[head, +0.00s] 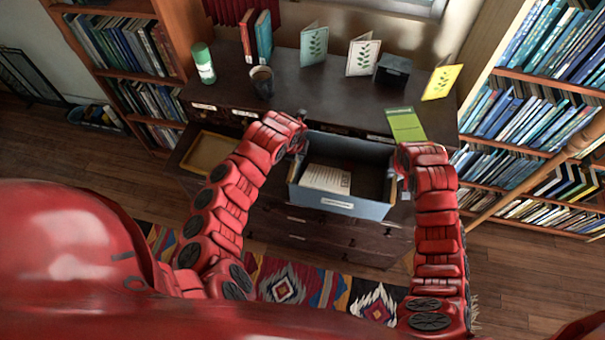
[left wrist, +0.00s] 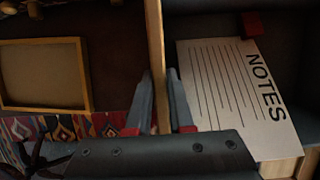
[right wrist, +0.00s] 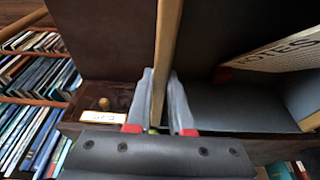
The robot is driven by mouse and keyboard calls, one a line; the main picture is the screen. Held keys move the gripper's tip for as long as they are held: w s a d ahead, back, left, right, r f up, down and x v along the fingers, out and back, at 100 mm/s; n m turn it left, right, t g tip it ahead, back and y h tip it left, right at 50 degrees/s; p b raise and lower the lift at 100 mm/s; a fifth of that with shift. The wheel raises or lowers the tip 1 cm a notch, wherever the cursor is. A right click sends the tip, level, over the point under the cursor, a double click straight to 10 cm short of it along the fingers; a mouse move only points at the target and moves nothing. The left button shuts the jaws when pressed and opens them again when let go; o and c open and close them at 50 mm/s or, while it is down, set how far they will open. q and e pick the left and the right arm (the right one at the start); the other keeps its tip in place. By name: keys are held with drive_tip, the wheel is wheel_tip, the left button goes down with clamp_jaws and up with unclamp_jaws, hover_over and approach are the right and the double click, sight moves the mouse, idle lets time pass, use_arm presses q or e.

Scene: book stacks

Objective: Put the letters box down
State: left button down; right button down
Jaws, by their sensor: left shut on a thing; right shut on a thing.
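The letters box (head: 341,203) is an open blue-grey box with a pale label on its front, held level between my two arms at the front of the dark dresser (head: 300,108). A white sheet marked NOTES (head: 327,179) lies inside it; it also shows in the left wrist view (left wrist: 232,98). My left gripper (left wrist: 160,112) is shut on the box's left wall. My right gripper (right wrist: 160,108) is shut on its right wall. In the head view both fingertips are mostly hidden by the arms. I cannot tell whether the box's underside touches anything.
On the dresser top stand a green-white can (head: 204,66), a mug (head: 262,83), upright cards (head: 314,46), a dark small box (head: 393,70) and a green booklet (head: 405,124). A wooden tray (head: 209,151) is left of the box. Bookshelves flank the dresser; a patterned rug (head: 300,282) lies below.

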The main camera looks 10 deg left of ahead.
use_arm(q)
drive_tip(key=shift+f+b, duration=0.35)
drive_tip(key=shift+f, duration=0.25)
use_arm(e)
drive_tip(key=shift+f, duration=0.65)
use_arm(q)
drive_tip(key=c, duration=0.8)
unclamp_jaws()
drive_tip(key=shift+r, duration=0.15)
use_arm(e)
drive_tip(key=c, duration=0.8)
unclamp_jaws()
drive_tip(key=shift+r, duration=0.15)
use_arm(q)
drive_tip(key=v, duration=1.2)
use_arm(e)
drive_tip(key=v, duration=1.1)
drive_tip(key=shift+r, duration=0.1)
drive_tip(key=shift+s+r, duration=0.2)
drive_tip(key=shift+r, duration=0.2)
